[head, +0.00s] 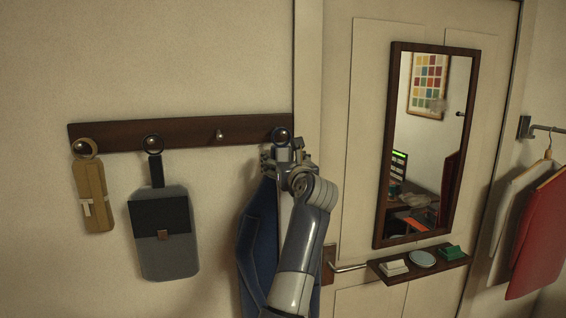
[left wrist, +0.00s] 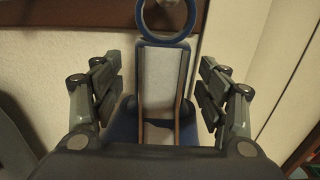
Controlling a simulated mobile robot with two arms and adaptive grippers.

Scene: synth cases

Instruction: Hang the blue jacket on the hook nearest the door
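The blue jacket (head: 257,240) hangs below the rack's right end, partly hidden behind my left arm. Its blue ring (left wrist: 140,22) encircles the knob of the hook nearest the door (head: 282,134); the ring's top is cut off in the left wrist view. My left gripper (head: 284,154) is just below that hook. In the left wrist view my left gripper (left wrist: 160,88) is open, its fingers on either side of the jacket's pale strap (left wrist: 162,65) with a gap at each side. The door (head: 338,130) is right of the rack. My right gripper is not in view.
The dark rack (head: 188,132) also holds a tan bag (head: 92,190) and a grey bag (head: 165,250); its third hook (head: 219,134) is bare. A mirror (head: 383,140), a small shelf (head: 440,265) with small items and a door handle (head: 350,268) are right of my arm.

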